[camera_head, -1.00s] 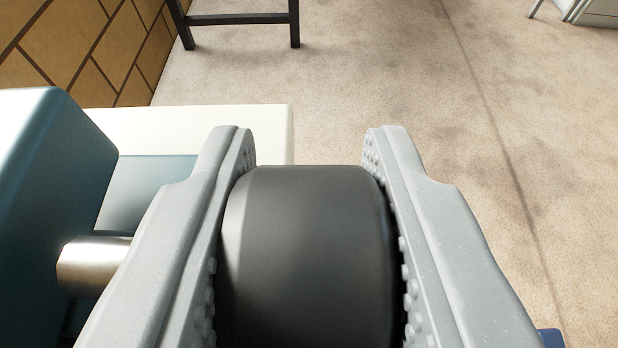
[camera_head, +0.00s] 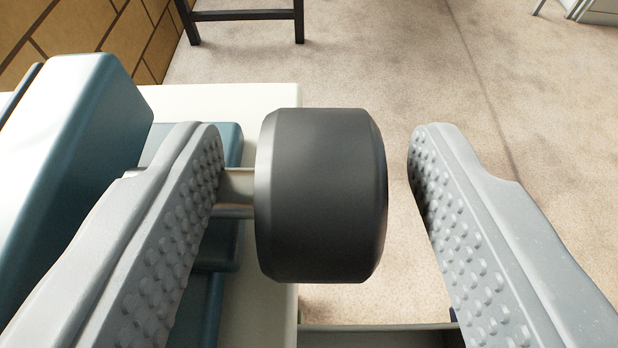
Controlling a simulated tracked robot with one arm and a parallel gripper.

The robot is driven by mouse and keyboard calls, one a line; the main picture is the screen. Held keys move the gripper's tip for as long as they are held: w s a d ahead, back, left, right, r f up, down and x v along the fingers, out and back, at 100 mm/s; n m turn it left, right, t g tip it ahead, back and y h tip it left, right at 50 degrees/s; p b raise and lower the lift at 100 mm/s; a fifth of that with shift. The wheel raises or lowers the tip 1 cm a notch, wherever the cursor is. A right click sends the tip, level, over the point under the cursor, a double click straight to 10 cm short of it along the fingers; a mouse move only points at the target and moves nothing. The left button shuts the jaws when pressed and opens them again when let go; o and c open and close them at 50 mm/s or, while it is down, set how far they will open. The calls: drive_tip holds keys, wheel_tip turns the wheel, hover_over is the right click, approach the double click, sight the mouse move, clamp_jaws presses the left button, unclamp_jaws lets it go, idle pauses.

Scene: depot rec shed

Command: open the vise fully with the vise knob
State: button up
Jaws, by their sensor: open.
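The vise knob (camera_head: 320,195) is a thick black cylinder at the middle of the view, on a metal shaft that runs left toward the vise. The vise (camera_head: 75,150) is a teal block at the left, on a white surface; my left finger hides part of it. My gripper (camera_head: 318,160) is open, with one studded grey finger on each side of the knob. The shaft passes behind the left finger.
The white bench top (camera_head: 270,97) ends just right of the vise, under the knob. Beyond it is open beige floor (camera_head: 400,60). A dark-legged stand (camera_head: 245,15) is at the back, beside a brown tiled wall (camera_head: 75,35). A pale cabinet (camera_head: 595,12) is at the far right.

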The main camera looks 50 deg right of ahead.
drive_tip(key=p+v, duration=0.2)
drive_tip(key=v, duration=0.9)
drive_tip(key=shift+a, duration=0.25)
